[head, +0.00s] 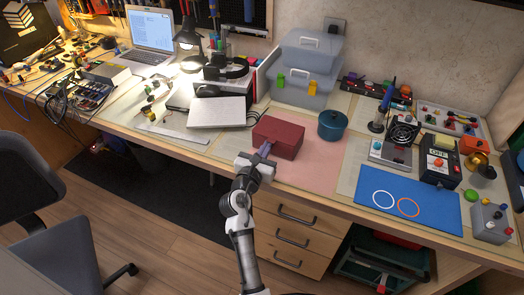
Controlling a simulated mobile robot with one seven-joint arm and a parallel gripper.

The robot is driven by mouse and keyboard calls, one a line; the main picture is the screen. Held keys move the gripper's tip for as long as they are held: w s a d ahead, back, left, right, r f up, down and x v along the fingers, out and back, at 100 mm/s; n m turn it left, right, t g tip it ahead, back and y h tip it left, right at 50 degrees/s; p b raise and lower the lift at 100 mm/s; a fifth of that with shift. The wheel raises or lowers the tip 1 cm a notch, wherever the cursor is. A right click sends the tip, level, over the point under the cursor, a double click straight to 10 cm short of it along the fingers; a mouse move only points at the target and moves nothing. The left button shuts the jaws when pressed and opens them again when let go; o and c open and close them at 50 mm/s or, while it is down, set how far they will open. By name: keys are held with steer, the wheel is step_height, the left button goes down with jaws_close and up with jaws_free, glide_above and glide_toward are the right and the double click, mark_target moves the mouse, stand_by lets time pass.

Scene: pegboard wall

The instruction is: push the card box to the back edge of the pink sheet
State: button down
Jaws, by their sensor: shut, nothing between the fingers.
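The card box is a dark red, closed box (280,137) lying on the pink sheet (314,179) on the workbench. It covers part of the sheet, and bare pink shows in front of it and to its right. My gripper (265,151) is shut and empty at the near left side of the box. Its fingertips are at or against the box's near face; I cannot tell whether they touch. The back edge of the sheet is partly hidden behind the box and the pot.
Grey stacked cases (305,75) stand behind. A silver closed laptop (217,111) lies to the left. A blue mat (410,199) with two rings and several instruments are to the right.

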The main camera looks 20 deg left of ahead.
mark_target(280, 123)
steer(key=w+p, duration=0.2)
steer(key=w, duration=1.1)
steer(key=shift+d+p, duration=0.15)
steer(key=shift+p, duration=0.15)
steer(key=shift+s, duration=0.15)
